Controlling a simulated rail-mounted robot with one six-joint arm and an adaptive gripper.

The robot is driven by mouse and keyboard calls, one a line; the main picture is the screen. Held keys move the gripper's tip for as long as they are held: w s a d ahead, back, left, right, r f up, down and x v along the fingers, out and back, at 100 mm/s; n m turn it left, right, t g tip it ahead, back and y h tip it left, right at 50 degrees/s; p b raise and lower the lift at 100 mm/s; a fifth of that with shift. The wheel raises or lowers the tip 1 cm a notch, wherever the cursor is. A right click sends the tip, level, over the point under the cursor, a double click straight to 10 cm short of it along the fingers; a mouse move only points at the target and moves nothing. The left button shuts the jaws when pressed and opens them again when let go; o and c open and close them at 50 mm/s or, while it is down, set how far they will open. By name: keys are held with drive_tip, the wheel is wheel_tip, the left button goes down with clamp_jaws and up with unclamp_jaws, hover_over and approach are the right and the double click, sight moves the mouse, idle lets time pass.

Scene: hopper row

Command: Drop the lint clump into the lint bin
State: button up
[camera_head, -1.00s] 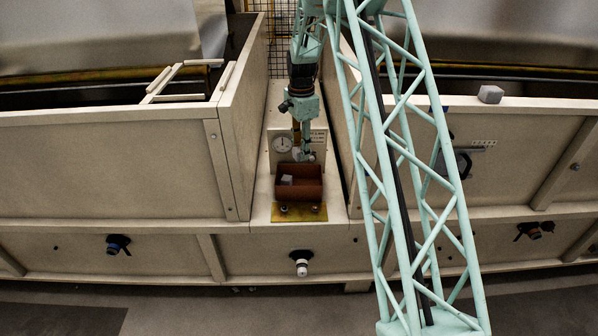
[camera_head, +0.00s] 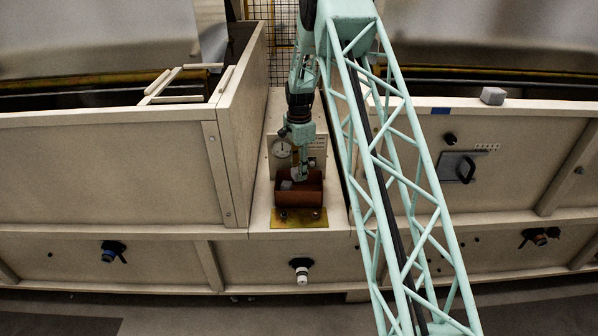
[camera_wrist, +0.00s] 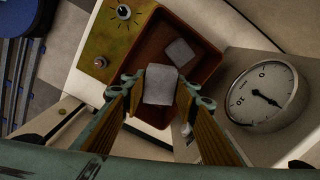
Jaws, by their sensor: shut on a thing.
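The lint bin (camera_head: 308,199) is an open red-brown box on a yellow plate between two pale hoppers. My gripper (camera_head: 299,177) points down at the bin's opening. In the wrist view my gripper (camera_wrist: 160,90) is shut on a grey lint clump (camera_wrist: 160,84), held over the bin (camera_wrist: 211,53). A second grey clump (camera_wrist: 180,52) lies inside the bin, apart from the held one; it also shows in the head view (camera_head: 286,185). The head view does not clearly show the held clump. I cannot tell its exact height relative to the rim.
A dial gauge (camera_head: 281,148) on a panel stands just behind the bin; it is close in the wrist view (camera_wrist: 262,95). Hopper walls (camera_head: 241,140) flank the narrow gap. Another grey clump (camera_head: 492,95) sits on the right hopper's ledge. A knob (camera_wrist: 123,12) is on the yellow plate.

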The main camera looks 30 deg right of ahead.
drive_tip(key=o, duration=0.8)
drive_tip(key=shift+r, duration=0.1)
wheel_tip(320, 180, up, 12)
idle(0.7)
idle(1.0)
